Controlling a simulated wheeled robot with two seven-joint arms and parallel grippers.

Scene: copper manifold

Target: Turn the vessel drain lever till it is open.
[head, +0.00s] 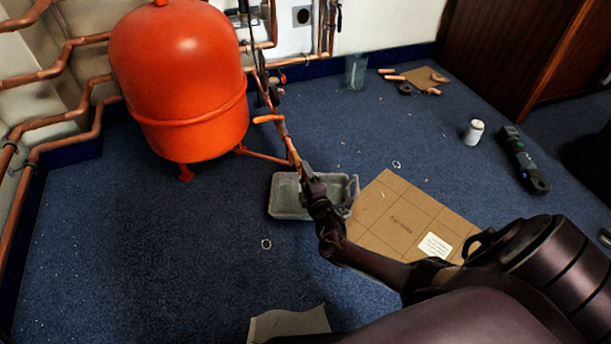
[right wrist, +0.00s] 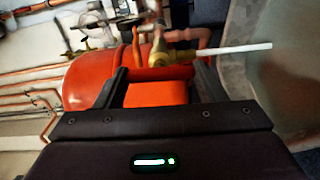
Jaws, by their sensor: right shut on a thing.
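The vessel drain lever shows as a broad orange handle (right wrist: 155,94) between my fingers in the right wrist view. Its brass valve body (right wrist: 168,55) is just beyond the fingertips. In the head view a small orange part of the lever (head: 293,152) shows at the tip of my right gripper (head: 302,168), at the lower end of the copper pipe right of the vessel. My right gripper is shut on the lever; its fingers also show in the right wrist view (right wrist: 162,80). The orange-red vessel (head: 183,75) stands at the back left. My left gripper is not in view.
Another orange handle (head: 268,118) sits higher on the pipework. A grey tray (head: 290,198) lies under my right gripper, beside a cardboard sheet (head: 378,225). A can (head: 473,132) and a dark tool (head: 524,162) lie at right. The carpet at lower left is mostly clear.

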